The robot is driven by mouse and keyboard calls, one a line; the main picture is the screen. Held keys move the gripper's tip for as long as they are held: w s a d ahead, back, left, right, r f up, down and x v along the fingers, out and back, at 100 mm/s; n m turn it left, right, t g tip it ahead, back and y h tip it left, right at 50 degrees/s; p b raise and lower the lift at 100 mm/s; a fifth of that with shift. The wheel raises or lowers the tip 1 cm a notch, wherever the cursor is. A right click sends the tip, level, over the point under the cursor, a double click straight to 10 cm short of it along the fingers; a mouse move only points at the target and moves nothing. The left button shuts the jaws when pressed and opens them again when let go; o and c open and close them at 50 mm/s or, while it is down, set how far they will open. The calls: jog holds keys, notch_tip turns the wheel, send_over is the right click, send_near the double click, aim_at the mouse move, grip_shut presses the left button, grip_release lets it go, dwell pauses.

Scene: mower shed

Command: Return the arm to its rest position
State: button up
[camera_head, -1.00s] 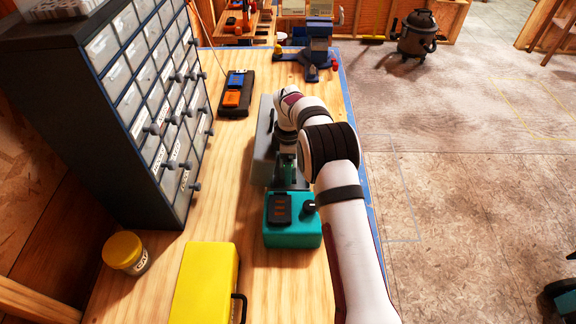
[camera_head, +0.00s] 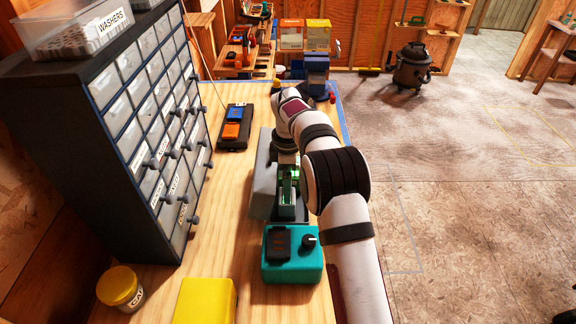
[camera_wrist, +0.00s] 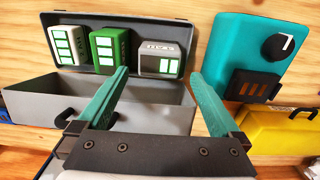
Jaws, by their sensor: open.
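My gripper (camera_wrist: 160,75) is open and empty in the wrist view, its two teal fingers apart. Beyond the fingers lies an open grey case (camera_wrist: 130,112), with three battery-like packs along its far side: two green and white (camera_wrist: 70,46) (camera_wrist: 108,50) and one grey and white (camera_wrist: 160,60). In the head view my white arm reaches over the bench to the grey case (camera_head: 264,178), and its wrist hides part of the case. Green parts show under the wrist, but I cannot tell fingers from packs there.
A teal box with a knob (camera_head: 292,262) and a yellow case (camera_head: 205,303) stand nearer on the bench. A drawer cabinet (camera_head: 140,130) stands left, beside a yellow-lidded jar (camera_head: 120,287). A blue vise (camera_head: 315,72) is at the far end.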

jog(key=s+d+r+m+y, duration=0.1)
jog(key=s+d+r+m, duration=0.2)
jog(key=s+r+m, duration=0.55)
jog(key=s+d+r+m, duration=0.3)
jog(key=s+r+m, duration=0.15)
jog(key=s, duration=0.65)
jog(key=s+d+f+m, duration=0.1)
jog(key=s+m, duration=0.9)
jog(key=s, duration=1)
jog(key=shift+s+f+m+y, duration=0.2)
jog(key=shift+f+m+y, duration=0.15)
jog(key=shift+f, duration=0.45)
